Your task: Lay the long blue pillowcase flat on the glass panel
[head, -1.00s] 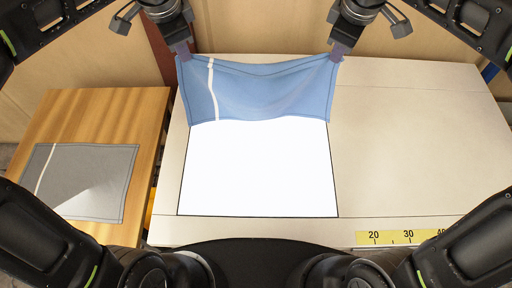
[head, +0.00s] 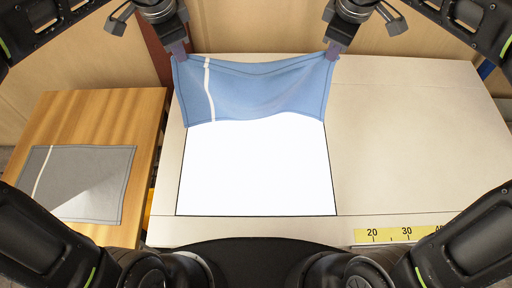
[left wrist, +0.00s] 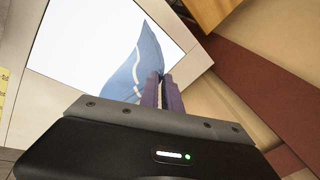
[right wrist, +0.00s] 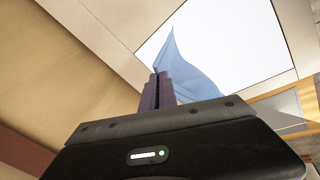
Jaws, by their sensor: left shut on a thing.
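The long blue pillowcase (head: 260,92) with a white stripe hangs between my two grippers over the far part of the white lit glass panel (head: 255,170). Its near edge reaches onto or just above the panel; I cannot tell if it touches. My left gripper (head: 178,52) is shut on its far left corner, also seen in the left wrist view (left wrist: 161,88). My right gripper (head: 333,52) is shut on its far right corner, also seen in the right wrist view (right wrist: 157,88). The top edge sags slightly between the grippers.
A grey pillowcase (head: 82,183) with a white stripe lies flat on a wooden table (head: 120,110) at the left. The pale table (head: 410,140) right of the panel is clear. A yellow ruler strip (head: 395,235) runs along its near edge.

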